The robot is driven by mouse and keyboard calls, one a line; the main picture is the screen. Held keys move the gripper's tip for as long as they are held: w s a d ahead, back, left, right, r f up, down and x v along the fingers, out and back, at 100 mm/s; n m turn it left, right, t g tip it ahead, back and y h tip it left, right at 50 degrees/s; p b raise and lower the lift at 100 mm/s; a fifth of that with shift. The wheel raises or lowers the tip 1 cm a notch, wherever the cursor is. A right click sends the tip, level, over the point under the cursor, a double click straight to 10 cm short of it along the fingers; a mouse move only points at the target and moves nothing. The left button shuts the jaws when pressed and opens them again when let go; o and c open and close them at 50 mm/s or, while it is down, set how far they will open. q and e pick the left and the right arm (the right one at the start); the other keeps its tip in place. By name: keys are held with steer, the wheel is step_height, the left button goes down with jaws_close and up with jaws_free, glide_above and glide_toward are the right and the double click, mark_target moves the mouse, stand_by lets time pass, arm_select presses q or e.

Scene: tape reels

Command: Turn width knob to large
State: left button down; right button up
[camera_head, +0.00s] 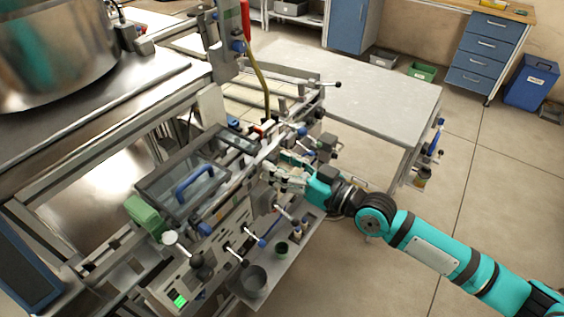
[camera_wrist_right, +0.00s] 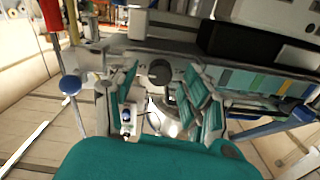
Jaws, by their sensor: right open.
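My right gripper (camera_head: 276,176) reaches in from the right to the machine's near side, beside its rails and levers. It is open. In the right wrist view, its two green-and-grey fingers (camera_wrist_right: 164,90) stand apart, with a dark round knob-like part (camera_wrist_right: 158,72) showing between and beyond them. I cannot tell if they touch it, or if it is the width knob. Its setting cannot be read. The machine's front panel (camera_head: 215,243) carries several knobs and levers, including a black knob (camera_head: 203,262). My left gripper is not in view.
A blue-handled clear lid (camera_head: 182,178) lies left of the gripper. A metal cup (camera_head: 254,281) stands on the lower shelf. A grey table (camera_head: 375,95) is behind.

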jaws_close()
steer(key=shift+m+b, duration=0.3)
steer(key=shift+m, duration=0.1)
jaws_free()
steer(key=shift+d, duration=0.1)
steer(key=v, duration=1.2)
